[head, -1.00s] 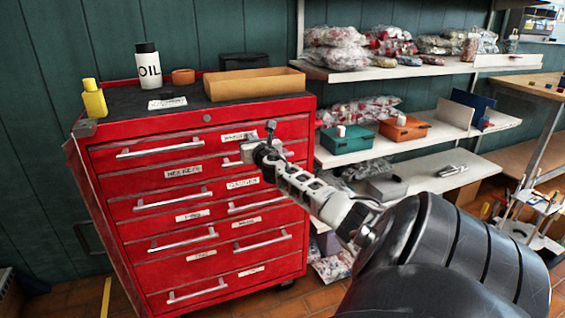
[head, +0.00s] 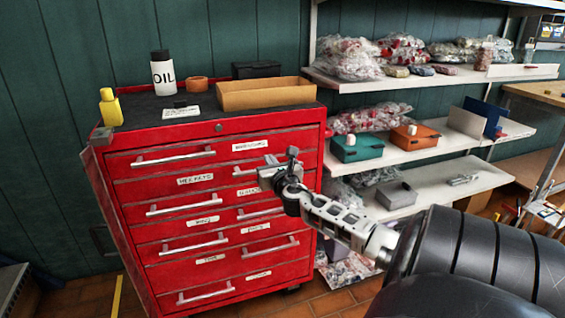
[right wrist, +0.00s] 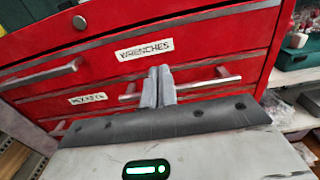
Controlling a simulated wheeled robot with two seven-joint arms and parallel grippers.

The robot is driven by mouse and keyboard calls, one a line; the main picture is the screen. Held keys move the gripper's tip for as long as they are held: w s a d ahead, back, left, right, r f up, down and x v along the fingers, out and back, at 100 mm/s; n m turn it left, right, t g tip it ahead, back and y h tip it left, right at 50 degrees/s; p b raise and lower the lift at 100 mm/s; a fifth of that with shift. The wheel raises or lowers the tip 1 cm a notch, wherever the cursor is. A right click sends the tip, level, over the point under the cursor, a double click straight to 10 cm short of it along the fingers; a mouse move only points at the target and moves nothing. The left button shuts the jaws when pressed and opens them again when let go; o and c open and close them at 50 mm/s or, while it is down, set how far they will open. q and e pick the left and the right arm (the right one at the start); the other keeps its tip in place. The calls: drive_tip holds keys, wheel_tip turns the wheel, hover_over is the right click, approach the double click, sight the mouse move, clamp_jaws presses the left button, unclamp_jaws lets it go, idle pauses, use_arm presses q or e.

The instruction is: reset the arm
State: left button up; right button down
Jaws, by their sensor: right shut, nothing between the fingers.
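My right gripper (head: 274,168) is in front of the upper right drawers of a red tool cabinet (head: 219,128) in the head view. In the right wrist view its two fingers (right wrist: 158,86) are together with nothing between them. Behind them are the "WRENCHES" label (right wrist: 144,50) and a drawer handle (right wrist: 222,82). Whether the fingers touch the cabinet cannot be told. The cabinet's drawers look closed. My left gripper is not in view.
On the cabinet top stand an oil bottle (head: 162,73), a yellow bottle (head: 110,107) and an open cardboard tray (head: 265,94). Shelves (head: 430,76) at right hold bagged parts, a teal box (head: 357,148) and an orange box (head: 414,136). Floor shows at lower left.

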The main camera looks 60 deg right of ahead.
drive_tip(key=v, duration=0.5)
drive_tip(key=shift+s+a, duration=0.15)
drive_tip(key=shift+s, duration=0.15)
